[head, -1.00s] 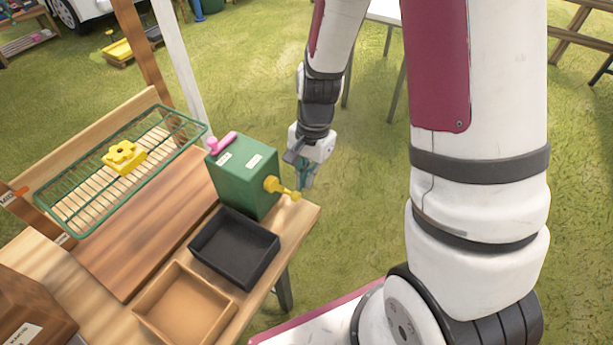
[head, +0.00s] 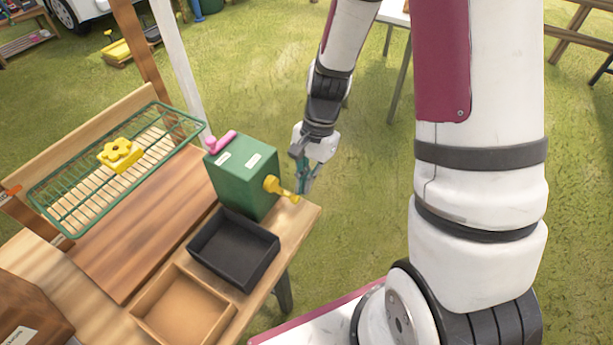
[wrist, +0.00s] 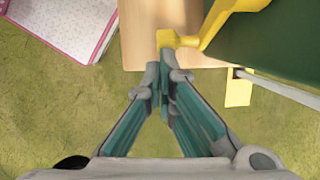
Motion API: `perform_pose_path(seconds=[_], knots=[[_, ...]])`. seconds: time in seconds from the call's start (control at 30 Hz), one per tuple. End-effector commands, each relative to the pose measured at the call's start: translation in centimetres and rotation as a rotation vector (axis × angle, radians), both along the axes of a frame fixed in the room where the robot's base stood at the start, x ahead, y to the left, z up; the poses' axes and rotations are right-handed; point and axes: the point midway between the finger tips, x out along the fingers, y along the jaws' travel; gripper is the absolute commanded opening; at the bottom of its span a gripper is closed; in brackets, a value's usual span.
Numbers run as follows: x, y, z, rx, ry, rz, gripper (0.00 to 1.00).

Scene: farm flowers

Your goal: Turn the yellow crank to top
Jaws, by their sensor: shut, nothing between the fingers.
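The yellow crank (head: 272,184) sticks out from the right side of a green box (head: 247,180) on the wooden table. Its arm points right and slightly down in the head view, with the knob at its outer end. My gripper (head: 303,190) is beside that outer end, just off the table edge. In the wrist view, the closed fingertips (wrist: 160,75) are just below the crank's knob (wrist: 167,39), with nothing between them. I cannot tell whether they touch the crank.
A black tray (head: 268,262) and a tan tray (head: 196,336) stand in front. A green wire rack (head: 60,215) holds a yellow flower-shaped piece (head: 121,154). Open grass lies right of the table.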

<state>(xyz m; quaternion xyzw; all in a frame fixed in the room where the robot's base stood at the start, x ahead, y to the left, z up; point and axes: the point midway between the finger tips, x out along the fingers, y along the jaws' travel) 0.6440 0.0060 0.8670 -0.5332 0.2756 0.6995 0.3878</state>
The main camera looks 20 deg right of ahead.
Motion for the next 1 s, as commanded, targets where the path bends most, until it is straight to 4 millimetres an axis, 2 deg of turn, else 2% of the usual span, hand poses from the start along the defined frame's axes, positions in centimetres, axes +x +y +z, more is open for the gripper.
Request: perform_pose_path(seconds=[0.57,1.0], knots=[[-1.1,1.5,-2.3,0.308,0.225,-0.002,0.00],[-1.7,2.2,-2.7,0.310,0.227,-0.001,0.00]])
